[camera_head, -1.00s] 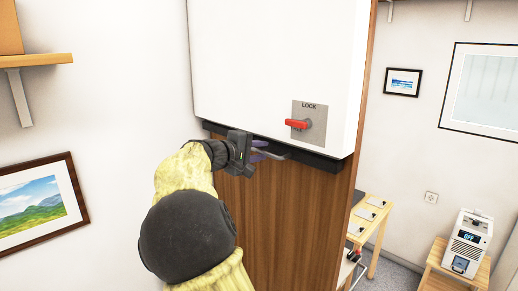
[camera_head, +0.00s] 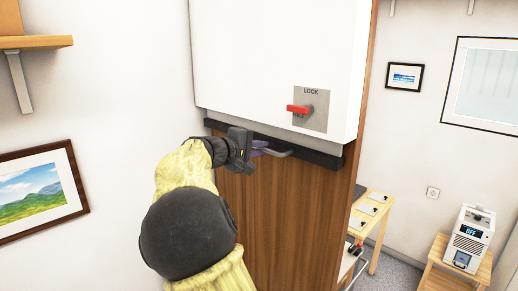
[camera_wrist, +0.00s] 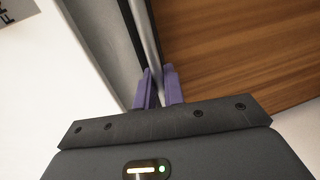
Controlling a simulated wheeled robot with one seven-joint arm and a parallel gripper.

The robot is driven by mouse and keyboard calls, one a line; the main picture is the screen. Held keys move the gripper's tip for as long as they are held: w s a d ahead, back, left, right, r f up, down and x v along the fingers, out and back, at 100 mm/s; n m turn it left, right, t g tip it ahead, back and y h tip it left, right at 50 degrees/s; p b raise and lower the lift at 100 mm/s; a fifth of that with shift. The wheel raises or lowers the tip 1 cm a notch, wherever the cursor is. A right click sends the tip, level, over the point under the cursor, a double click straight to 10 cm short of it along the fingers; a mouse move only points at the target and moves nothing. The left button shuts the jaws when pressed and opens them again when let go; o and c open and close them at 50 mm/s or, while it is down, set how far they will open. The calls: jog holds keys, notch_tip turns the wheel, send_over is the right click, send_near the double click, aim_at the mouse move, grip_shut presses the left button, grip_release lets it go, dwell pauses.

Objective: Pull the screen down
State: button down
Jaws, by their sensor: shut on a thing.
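The screen's white casing (camera_head: 275,50) fills the top middle of the head view. A dark bottom bar (camera_head: 322,159) sits just below its lower edge, in front of a brown wood panel (camera_head: 290,210). A grey handle (camera_head: 282,153) is on the bar; its rod (camera_wrist: 143,30) shows in the wrist view. My gripper (camera_head: 260,149) is shut on the handle. In the wrist view its purple fingers (camera_wrist: 159,80) lie on either side of the rod. A grey plate marked LOCK (camera_head: 318,110) on the casing carries a red lever (camera_head: 299,109) pointing left.
A wooden shelf (camera_head: 35,43) and a framed landscape (camera_head: 40,195) are on the left wall. At right are a small table (camera_head: 375,210) and a white machine (camera_head: 470,240) on a wooden stand. The area below the bar looks clear.

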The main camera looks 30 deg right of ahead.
notch_tip(320, 180, down, 46)
jog(key=b, duration=4.2)
jog(key=shift+f, duration=0.15)
jog(key=shift+d, duration=0.1)
jog(key=c, duration=1.6)
grip_release()
jog(key=shift+w, duration=0.1)
jog(key=p+v, duration=0.1)
jog(key=v, duration=1.6)
jog(key=shift+f+p, duration=0.1)
jog(key=shift+p, duration=0.3)
jog(key=shift+a, duration=0.2)
